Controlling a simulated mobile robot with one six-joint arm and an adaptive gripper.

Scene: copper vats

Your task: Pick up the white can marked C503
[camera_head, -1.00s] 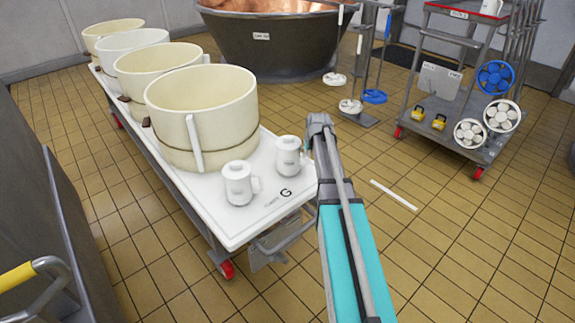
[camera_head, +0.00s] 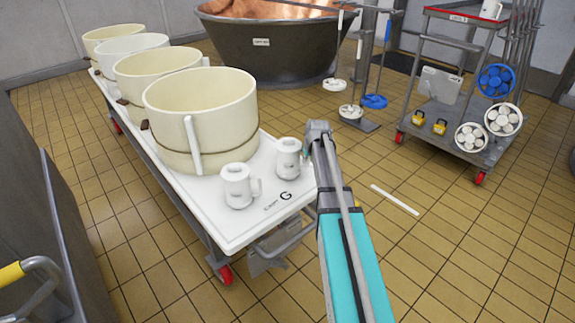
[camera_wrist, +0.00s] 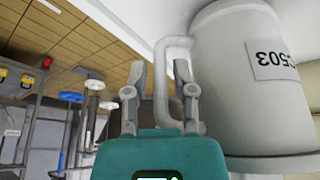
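The white can marked C503 (camera_wrist: 255,80) fills the right of the wrist view, which shows it upside down, with its label at the side. Its handle (camera_wrist: 162,85) lies between the fingers of my gripper (camera_wrist: 161,100), which are apart and do not look closed on it. In the head view, the can beside my gripper (camera_head: 289,160) stands upright on the white cart top (camera_head: 262,232); its marking is too small to read. My arm hides most of my gripper there.
A second white can (camera_head: 238,187) stands close by at the left. A large cream vat (camera_head: 205,120) stands behind both, with more vats in line. A copper vat (camera_head: 270,45) and a tool cart (camera_head: 460,130) are farther back. The tiled floor at right is mostly clear.

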